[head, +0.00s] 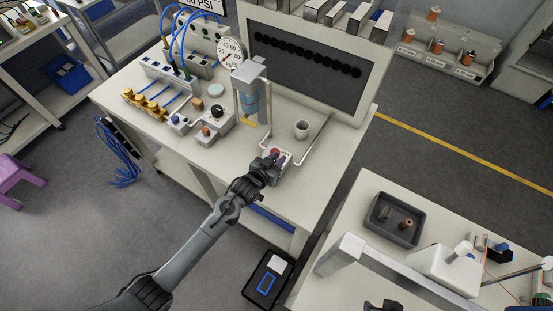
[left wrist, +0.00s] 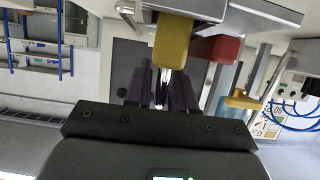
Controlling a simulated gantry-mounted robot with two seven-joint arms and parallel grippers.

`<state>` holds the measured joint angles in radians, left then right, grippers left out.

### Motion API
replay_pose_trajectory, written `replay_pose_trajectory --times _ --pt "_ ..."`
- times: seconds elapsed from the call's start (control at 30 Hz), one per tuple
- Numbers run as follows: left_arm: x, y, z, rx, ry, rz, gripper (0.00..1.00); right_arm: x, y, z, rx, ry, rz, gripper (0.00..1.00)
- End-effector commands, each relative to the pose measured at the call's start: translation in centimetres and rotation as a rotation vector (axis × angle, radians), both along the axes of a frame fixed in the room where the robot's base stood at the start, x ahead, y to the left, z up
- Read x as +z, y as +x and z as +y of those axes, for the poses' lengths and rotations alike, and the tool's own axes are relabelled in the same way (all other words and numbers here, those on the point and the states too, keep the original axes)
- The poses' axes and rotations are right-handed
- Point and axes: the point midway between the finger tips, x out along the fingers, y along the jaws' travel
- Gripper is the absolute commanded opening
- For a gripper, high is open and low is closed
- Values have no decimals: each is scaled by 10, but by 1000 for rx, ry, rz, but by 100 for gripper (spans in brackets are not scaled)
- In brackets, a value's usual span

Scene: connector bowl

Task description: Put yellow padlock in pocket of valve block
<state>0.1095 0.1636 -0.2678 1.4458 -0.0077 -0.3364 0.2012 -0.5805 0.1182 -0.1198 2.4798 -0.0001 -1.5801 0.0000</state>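The yellow padlock (left wrist: 172,42) shows large in the left wrist view, its body beyond my left fingertips and its metal shackle between them. My left gripper (left wrist: 163,88) looks closed around the shackle. The grey valve block (left wrist: 263,12) is right behind the padlock, with a red padlock (left wrist: 215,48) beside the yellow one. I cannot tell whether the yellow body is inside a pocket. In the head view my left gripper (head: 270,164) is at the valve block (head: 284,157) near the bench's front edge and hides the yellow padlock. A dark shape at the bottom edge may be my right gripper (head: 383,306).
A press-like stand (head: 251,90) with a yellow part stands behind the valve block. Valves, hoses and a gauge (head: 232,53) fill the left. A grey tray (head: 394,219) stands on the right-hand table.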

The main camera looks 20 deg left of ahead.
Motion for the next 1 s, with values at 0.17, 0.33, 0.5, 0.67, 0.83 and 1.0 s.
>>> replay_pose_trajectory --times 0.17,0.33,0.5,0.67,0.83,1.0 --pt "0 0 0 0 0 0 38 0 0 -1 3 -4 0 43" --pt "0 0 0 0 0 1 38 0 0 -1 4 -5 0 43" --pt "5 -4 1 0 0 2 38 2 0 -1 4 -5 0 43" --pt "12 -22 4 0 0 1 38 4 0 -1 4 -5 -1 43" --pt "24 -51 9 0 1 1 38 6 0 0 2 -3 0 43" --pt "35 -78 14 -1 1 1 38 6 0 0 0 1 -1 43"
